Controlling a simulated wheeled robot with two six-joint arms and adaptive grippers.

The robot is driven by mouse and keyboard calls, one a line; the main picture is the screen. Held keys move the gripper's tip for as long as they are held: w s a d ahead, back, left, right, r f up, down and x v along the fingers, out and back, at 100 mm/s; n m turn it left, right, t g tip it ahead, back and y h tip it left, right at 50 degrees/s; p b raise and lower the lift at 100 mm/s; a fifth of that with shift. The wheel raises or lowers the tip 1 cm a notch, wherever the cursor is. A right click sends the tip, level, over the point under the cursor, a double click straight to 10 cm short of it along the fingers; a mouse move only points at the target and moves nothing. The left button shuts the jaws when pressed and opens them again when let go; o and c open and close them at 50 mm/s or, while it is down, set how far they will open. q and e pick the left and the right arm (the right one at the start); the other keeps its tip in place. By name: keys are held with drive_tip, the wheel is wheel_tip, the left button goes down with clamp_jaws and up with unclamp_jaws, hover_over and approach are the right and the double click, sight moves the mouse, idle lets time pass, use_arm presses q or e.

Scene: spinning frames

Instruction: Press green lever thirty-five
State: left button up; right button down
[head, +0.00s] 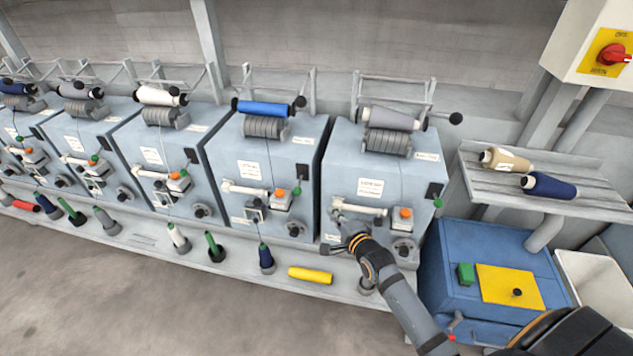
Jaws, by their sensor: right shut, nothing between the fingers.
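The rightmost spinning unit (377,170) is a pale blue box with a label plate whose number I cannot read. A small green lever end (437,203) shows at its right edge, below a dark box. An orange knob (405,213) sits to its left, by a white horizontal bar (360,207). My left gripper is out of view.
A ledge (190,252) under the units holds several bobbins, including a lying yellow one (310,275). A blue cabinet (465,245) with a yellow panel stands at right, below a shelf (590,199) with two bobbins. A red switch (613,54) is upper right. Floor at lower left is clear.

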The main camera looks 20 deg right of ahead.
sight(297, 192)
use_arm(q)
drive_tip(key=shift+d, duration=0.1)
use_arm(e)
drive_tip(key=r, duration=0.3)
drive_tip(key=shift+w+a+r+m+t, duration=0.15)
drive_tip(key=shift+w+r+m+t, duration=0.15)
drive_tip(key=shift+m+t, duration=0.1)
drive_tip(key=shift+f, duration=0.1)
drive_tip(key=w, duration=0.3)
drive_tip(key=w+f+b, duration=0.1)
drive_tip(key=w, duration=0.2)
drive_tip(key=w+b, duration=0.1)
drive_tip(key=w, duration=0.2)
drive_tip(key=shift+a+f, duration=0.35)
drive_tip(key=shift+f, duration=0.05)
use_arm(q)
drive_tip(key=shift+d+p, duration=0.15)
drive_tip(key=shift+p, duration=0.85)
use_arm(e)
drive_tip(key=a, duration=0.3)
drive_tip(key=shift+s+a+r, duration=0.35)
